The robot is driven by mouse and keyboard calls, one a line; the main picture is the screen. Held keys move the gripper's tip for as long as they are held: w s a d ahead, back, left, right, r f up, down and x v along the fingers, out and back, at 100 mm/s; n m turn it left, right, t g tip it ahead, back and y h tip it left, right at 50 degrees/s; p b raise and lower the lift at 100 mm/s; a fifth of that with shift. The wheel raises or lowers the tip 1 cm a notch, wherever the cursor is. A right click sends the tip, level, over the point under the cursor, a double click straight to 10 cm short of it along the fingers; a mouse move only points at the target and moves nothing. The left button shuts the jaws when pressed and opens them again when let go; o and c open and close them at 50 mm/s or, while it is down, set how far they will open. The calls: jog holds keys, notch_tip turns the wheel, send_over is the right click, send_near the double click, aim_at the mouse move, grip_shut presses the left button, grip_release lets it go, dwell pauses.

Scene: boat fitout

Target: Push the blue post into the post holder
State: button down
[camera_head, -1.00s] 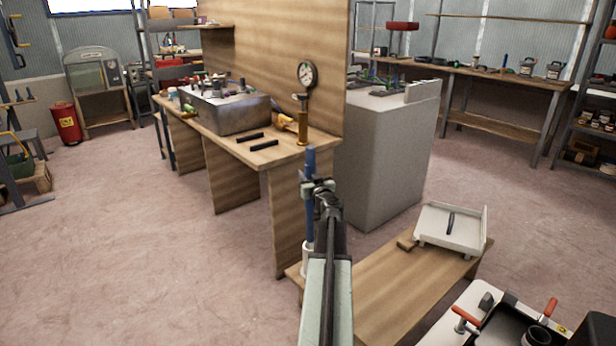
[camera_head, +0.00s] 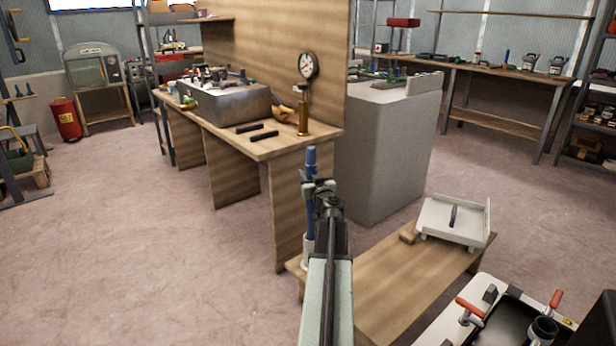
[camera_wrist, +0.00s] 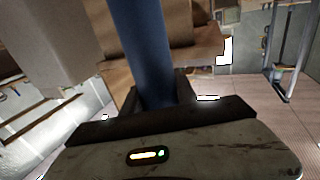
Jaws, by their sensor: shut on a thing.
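The blue post (camera_head: 311,163) stands upright at the left end of the low wooden bench, its top above my gripper. My gripper (camera_head: 318,188) is shut on the post. In the wrist view the blue post (camera_wrist: 142,50) runs down between the dark jaws of my gripper (camera_wrist: 160,95). The white post holder (camera_head: 306,246) shows at the foot of the post, partly hidden by my arm. The post's lower end appears to be in the holder; how deep I cannot tell.
A tall workbench (camera_head: 283,147) with a gauge (camera_head: 308,66) stands close behind the post. Open floor (camera_head: 130,260) lies to the left.

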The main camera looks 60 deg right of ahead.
aim_at(312, 209)
jog(key=shift+f+b, duration=5.75)
jog(key=shift+f, duration=0.2)
jog(key=c, duration=0.9)
grip_release()
jog(key=v, duration=0.7)
jog(key=shift+s+a, duration=0.2)
jog(key=shift+a, duration=0.1)
